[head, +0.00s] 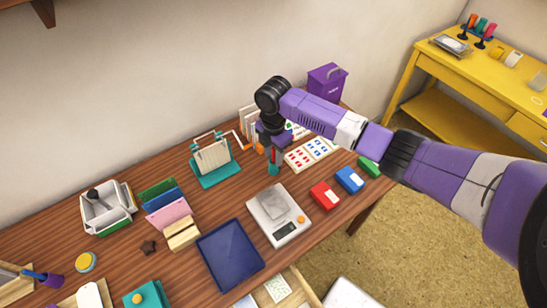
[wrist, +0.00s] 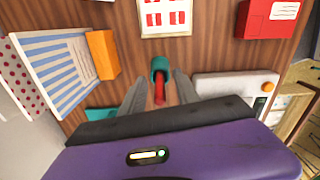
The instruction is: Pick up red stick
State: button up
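The red stick (wrist: 159,90) stands in a small teal holder (wrist: 160,65). In the wrist view it points towards the camera, between the two grey fingers of my gripper (wrist: 160,84). Wood shows between the stick and each finger, so the gripper looks open and not touching it. In the head view the red stick (head: 273,154) shows as a thin upright piece above the teal holder (head: 273,169), just below my gripper (head: 272,148). The fingers are small and partly hidden there.
A white scale (head: 266,207) stands close in front of the holder. A card with red and blue marks (head: 319,145) lies to the right, and a teal rack (head: 207,179) stands to the left. Red (head: 325,196) and blue (head: 349,181) boxes lie further right.

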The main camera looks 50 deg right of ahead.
grip_shut()
jog(key=shift+r, duration=0.15)
notch_tip(320, 180, up, 20)
jog(key=b, duration=0.1)
dwell(0.6)
jog(key=shift+f, duration=0.2)
